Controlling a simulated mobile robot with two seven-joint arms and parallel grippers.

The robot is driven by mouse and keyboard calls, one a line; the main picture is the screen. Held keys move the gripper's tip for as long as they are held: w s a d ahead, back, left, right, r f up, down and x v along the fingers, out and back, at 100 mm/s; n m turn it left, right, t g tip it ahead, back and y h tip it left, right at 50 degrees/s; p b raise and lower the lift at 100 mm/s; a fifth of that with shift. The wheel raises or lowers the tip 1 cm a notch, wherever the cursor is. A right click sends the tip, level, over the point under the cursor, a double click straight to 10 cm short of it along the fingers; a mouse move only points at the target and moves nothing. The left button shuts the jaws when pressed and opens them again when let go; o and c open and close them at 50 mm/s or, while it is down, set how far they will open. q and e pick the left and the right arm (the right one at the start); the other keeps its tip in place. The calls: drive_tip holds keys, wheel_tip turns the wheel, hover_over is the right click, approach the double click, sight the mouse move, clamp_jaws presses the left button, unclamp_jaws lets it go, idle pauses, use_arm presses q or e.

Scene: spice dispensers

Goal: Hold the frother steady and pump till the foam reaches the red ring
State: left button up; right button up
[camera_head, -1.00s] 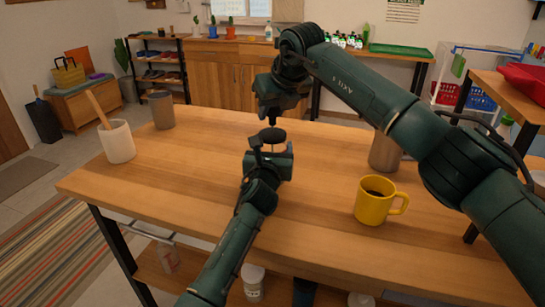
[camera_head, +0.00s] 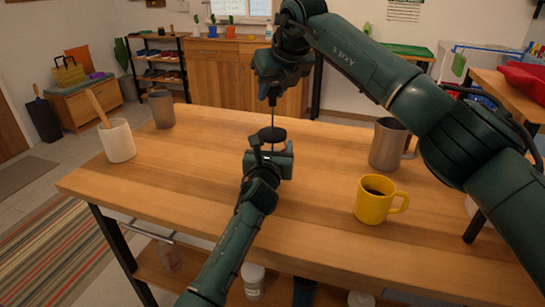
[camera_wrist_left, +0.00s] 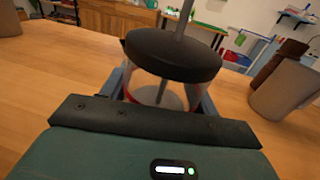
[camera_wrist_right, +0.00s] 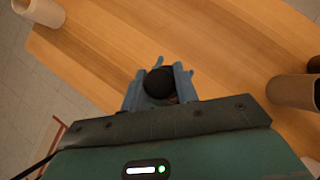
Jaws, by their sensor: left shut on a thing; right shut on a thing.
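The frother stands on the table, its black lid (camera_head: 272,134) showing above my left gripper (camera_head: 271,158). In the left wrist view its clear body (camera_wrist_left: 158,96) sits between the fingers of my left gripper, which is shut on it. A thin rod (camera_head: 272,115) rises out of the lid. My right gripper (camera_head: 271,97) is above the lid, shut on the plunger's black knob (camera_wrist_right: 160,82).
A yellow mug (camera_head: 374,202) with dark liquid stands at the right front, a metal pitcher (camera_head: 386,146) behind it. A white crock (camera_head: 118,142) with a wooden utensil and a grey-brown canister (camera_head: 161,110) stand at the left. The table around the frother is clear.

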sight(273, 132)
drive_tip(key=shift+f, duration=3.15)
drive_tip(key=shift+r, duration=3.35)
drive_tip(key=shift+f, duration=3.25)
drive_tip(key=shift+r, duration=3.25)
drive_tip(key=shift+f, duration=0.1)
